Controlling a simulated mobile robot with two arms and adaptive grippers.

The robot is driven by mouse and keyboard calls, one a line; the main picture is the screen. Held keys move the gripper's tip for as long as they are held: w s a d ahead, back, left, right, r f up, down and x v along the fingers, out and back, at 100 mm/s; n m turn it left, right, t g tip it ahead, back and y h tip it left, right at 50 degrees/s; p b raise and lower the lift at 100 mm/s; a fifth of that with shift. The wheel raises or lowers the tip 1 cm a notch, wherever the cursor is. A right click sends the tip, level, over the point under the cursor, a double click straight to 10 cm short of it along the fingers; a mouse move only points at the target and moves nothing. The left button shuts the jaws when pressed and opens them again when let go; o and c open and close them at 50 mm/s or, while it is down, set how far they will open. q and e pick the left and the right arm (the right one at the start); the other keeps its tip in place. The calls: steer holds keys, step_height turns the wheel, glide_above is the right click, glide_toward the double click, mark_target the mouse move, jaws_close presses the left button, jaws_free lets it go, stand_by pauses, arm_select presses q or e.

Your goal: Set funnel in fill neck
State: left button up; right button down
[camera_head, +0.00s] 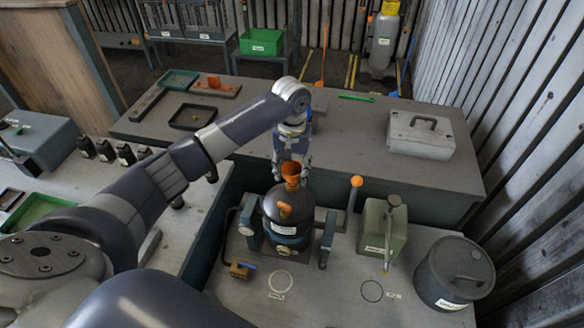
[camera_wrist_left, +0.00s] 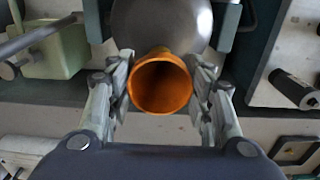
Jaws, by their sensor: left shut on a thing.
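The orange funnel (camera_head: 292,169) is at the top of the dark round vessel (camera_head: 284,208) in the head view. My left gripper (camera_head: 291,163) comes down from above and is shut on the funnel. In the left wrist view the funnel (camera_wrist_left: 161,84) shows its open mouth between the two fingers of my left gripper (camera_wrist_left: 160,90), with the grey dome of the vessel (camera_wrist_left: 165,22) behind it. The fill neck is hidden behind the funnel, so I cannot tell whether the spout is in it. My right gripper is not in view.
A green can (camera_head: 383,228) and a dark lidded drum (camera_head: 455,273) stand right of the vessel. An orange-knobbed lever (camera_head: 354,190) rises close beside it. A grey case (camera_head: 420,135) sits on the table behind. The front bench has clear room around the marked circles.

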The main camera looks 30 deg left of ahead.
arm_select(q)
steer(key=shift+f, duration=0.15)
stand_by(0.3)
steer(key=shift+f, duration=0.35)
steer(key=shift+f, duration=0.1)
stand_by(0.3)
stand_by(0.4)
steer(key=o, duration=0.9)
steer(key=shift+c, duration=0.2)
steer(key=o, duration=0.5)
